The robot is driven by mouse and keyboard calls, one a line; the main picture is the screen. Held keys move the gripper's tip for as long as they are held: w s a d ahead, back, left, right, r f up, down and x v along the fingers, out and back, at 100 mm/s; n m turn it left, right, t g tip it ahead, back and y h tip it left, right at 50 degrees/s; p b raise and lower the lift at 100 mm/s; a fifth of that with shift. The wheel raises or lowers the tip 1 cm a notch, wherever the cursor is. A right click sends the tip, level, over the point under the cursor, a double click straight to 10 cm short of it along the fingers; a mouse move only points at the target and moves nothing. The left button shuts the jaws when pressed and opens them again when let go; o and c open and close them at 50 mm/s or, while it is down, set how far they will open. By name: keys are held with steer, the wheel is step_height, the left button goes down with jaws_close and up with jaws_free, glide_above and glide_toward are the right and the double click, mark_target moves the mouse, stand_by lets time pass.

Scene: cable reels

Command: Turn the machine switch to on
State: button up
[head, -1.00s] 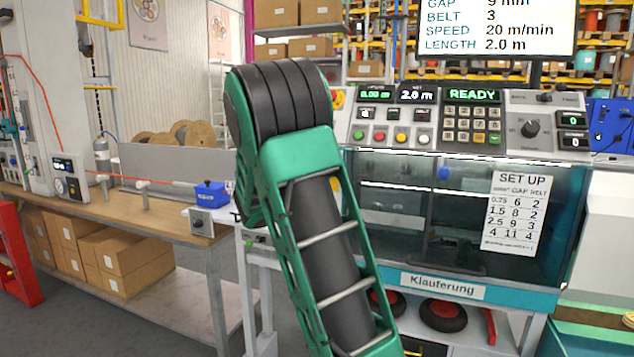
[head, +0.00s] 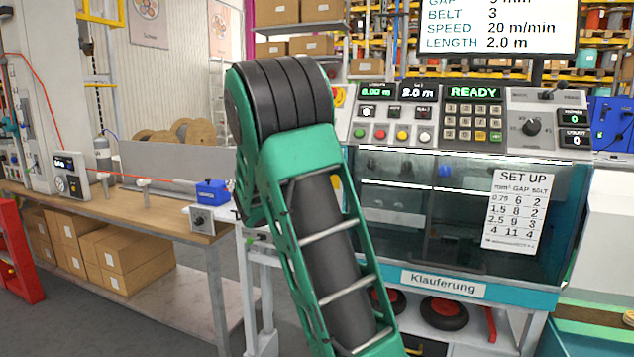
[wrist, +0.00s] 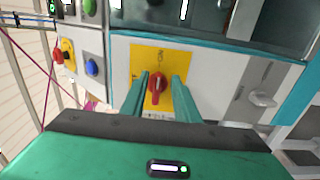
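The machine switch (wrist: 156,89) is a red rotary knob on a yellow plate (wrist: 147,62) in the wrist view. Its handle points downward in that picture; the small markings around it are too blurred to read. My gripper (wrist: 160,84) is open, with one green finger to the left of the knob and one to the right. Gaps show between the fingers and the knob, and I cannot tell how deep the knob sits between them. In the head view my own green arm hides the gripper and the switch.
The cabling machine (head: 445,285) carries a keypad panel and a display reading READY. In the wrist view, a grey handle (wrist: 262,98) is to the right, and a panel with a blue button (wrist: 91,67) is to the left. A wooden workbench (head: 120,208) stands at left.

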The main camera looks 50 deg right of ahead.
steer(key=v, duration=1)
steer(key=shift+a, duration=0.3)
steer(key=shift+f, duration=0.15)
steer(key=s+f+m+g+y, duration=0.5)
steer(key=s+f+m+y, duration=0.2)
steer(key=s+f, duration=0.6)
steer(key=s+a+f+m+g+y, duration=0.1)
steer(key=s+a+f+m+y, duration=0.1)
steer(key=s+a+y, duration=0.3)
steer(key=s+a+f+m+y, duration=0.1)
steer(key=s+a+f+y, duration=0.2)
steer(key=s+a, duration=0.9)
steer(key=a+y, duration=0.1)
steer(key=a, duration=0.2)
steer(key=shift+s+a+f+m+g+y, duration=0.2)
steer(key=shift+f+m+g+y, duration=0.05)
steer(key=shift+m+g+y, duration=0.15)
